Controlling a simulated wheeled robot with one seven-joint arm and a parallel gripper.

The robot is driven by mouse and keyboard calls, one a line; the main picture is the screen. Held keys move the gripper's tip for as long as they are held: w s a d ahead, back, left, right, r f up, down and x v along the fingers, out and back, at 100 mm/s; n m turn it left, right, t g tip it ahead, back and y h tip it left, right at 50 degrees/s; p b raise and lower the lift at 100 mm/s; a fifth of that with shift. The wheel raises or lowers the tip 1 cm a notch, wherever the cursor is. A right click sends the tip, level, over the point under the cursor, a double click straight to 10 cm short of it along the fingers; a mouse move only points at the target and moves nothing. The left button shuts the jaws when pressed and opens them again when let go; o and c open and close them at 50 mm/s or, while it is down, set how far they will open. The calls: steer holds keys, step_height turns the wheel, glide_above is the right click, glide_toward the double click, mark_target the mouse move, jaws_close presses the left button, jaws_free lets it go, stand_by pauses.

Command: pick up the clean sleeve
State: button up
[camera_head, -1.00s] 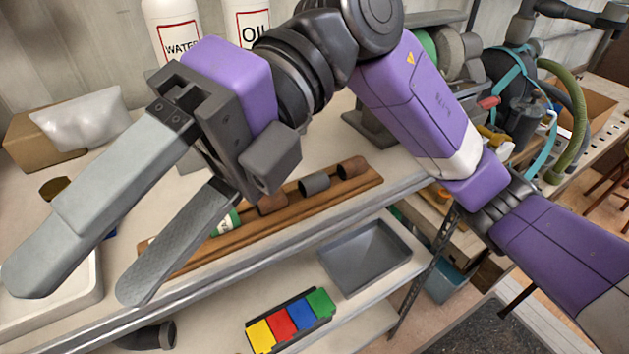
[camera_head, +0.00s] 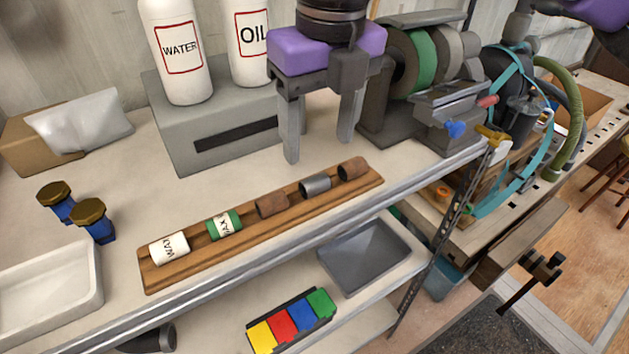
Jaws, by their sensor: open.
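A wooden rack (camera_head: 205,252) lies along the front of the bench and holds a row of small cylinders. The clean sleeve is the smooth grey one (camera_head: 316,186), lying on its side in the right half of the rack. It sits between two rusty brown sleeves, one on its left (camera_head: 272,206) and one on its right (camera_head: 353,168). My gripper (camera_head: 319,148) points down with its fingers apart and nothing between them. In the picture it is just above the grey sleeve, apart from it; its exact height over the bench is hard to tell.
A white (camera_head: 169,247) and a green (camera_head: 224,224) labelled cylinder fill the rack's left half. A grey box (camera_head: 215,120) with water and oil bottles stands behind. A grinder (camera_head: 420,65) is at the right. Two blue bolts (camera_head: 90,222) and a white tray (camera_head: 50,290) are left.

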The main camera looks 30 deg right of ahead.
mark_target(315, 179)
steer(key=shift+a+f+p, duration=0.15)
steer(key=shift+f+p, duration=0.45)
steer(key=shift+f, duration=1.1)
steer(key=shift+a+f+p, duration=0.15)
steer(key=shift+f+p, duration=0.4)
steer(key=shift+f, duration=1.1)
steer(key=shift+c, duration=0.2)
jaws_close()
